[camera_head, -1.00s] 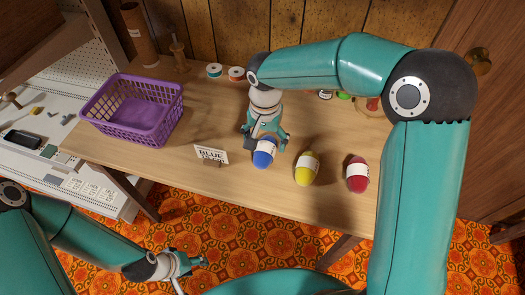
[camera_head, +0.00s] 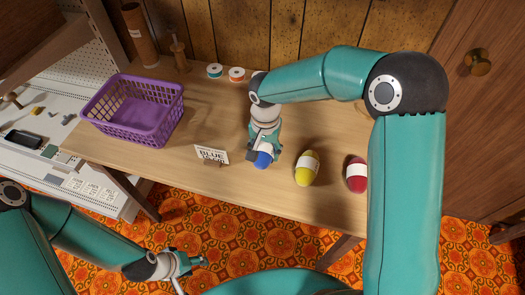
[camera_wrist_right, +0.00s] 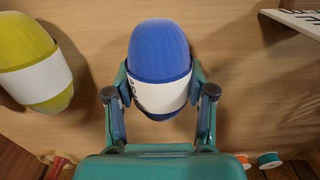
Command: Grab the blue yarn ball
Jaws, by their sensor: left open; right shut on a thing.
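The blue yarn ball (camera_head: 262,160) with a white paper band is on the wooden table, just right of the small sign reading BLUE (camera_head: 211,153). My right gripper (camera_head: 266,148) is over it from above and shut on it. In the right wrist view the blue yarn ball (camera_wrist_right: 159,52) sits between the two fingers of my right gripper (camera_wrist_right: 160,95), one on each side of the band. My left gripper (camera_head: 192,262) is open and empty, low over the floor in front of the table.
A yellow yarn ball (camera_head: 307,168) and a red yarn ball (camera_head: 356,174) stand to the right on the table (camera_head: 190,177). A purple basket (camera_head: 134,108) stands at the left. Thread spools (camera_head: 237,74) are at the back.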

